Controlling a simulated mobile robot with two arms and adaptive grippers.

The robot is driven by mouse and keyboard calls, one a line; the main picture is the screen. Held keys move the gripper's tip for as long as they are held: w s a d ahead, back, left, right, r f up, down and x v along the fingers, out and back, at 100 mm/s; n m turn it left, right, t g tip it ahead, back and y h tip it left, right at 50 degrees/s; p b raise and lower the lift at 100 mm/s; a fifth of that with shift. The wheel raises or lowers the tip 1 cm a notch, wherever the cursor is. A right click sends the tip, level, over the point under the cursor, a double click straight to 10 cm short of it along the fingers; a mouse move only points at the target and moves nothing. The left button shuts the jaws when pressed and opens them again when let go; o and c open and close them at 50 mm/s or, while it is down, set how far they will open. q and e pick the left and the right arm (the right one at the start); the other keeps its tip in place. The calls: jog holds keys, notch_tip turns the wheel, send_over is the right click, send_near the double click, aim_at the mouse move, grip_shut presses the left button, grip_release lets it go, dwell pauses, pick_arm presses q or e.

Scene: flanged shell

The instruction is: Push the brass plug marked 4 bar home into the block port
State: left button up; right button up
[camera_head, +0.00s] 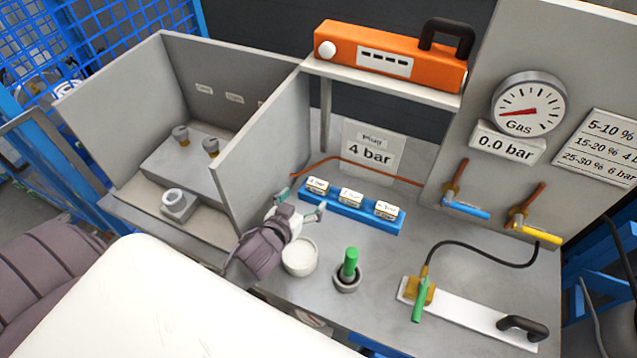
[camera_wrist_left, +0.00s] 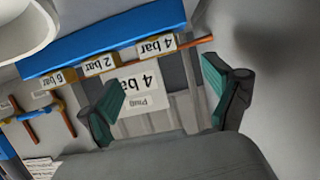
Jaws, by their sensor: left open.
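The brass plug marked 4 bar (camera_head: 317,186) sits at the left end of a blue rack (camera_head: 343,208), beside plugs marked 2 bar (camera_head: 350,197) and 6 bar (camera_head: 386,209). In the left wrist view the 4 bar plug (camera_wrist_left: 155,46) is at the upper middle. My left gripper (camera_head: 300,202) is open and empty close by the rack's left end. Its fingers also show in the left wrist view (camera_wrist_left: 161,82), spread apart. A brass block (camera_head: 417,289) with a green part lies on a white plate (camera_head: 460,316); its port cannot be made out. My right gripper is not in view.
A white cup (camera_head: 300,257) stands just in front of my left gripper. A green-topped piece (camera_head: 349,266) stands in a small cup. A grey partition (camera_head: 262,140) rises to the left. A black hose (camera_head: 480,248) runs to the block. The gauge sign (camera_head: 505,146) reads 0.0 bar.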

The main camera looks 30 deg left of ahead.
aim_at(317, 185)
pick_arm(q)
jog(key=x, duration=0.3)
jog(key=shift+w+f, duration=0.15)
jog(key=shift+w, duration=0.1)
jog(key=shift+w+p, duration=0.45)
jog(key=shift+w, duration=0.1)
jog(key=p+x, duration=0.1)
jog(key=x, duration=0.2)
jog(key=shift+w, duration=0.2)
jog(key=shift+w+f, duration=0.35)
jog(key=shift+w, duration=0.05)
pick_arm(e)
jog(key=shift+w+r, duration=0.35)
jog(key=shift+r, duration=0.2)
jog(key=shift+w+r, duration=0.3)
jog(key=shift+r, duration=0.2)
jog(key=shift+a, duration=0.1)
pick_arm(q)
jog(key=shift+s+r, duration=0.1)
jog(key=shift+c, duration=1.1)
jog(key=c, duration=1.1)
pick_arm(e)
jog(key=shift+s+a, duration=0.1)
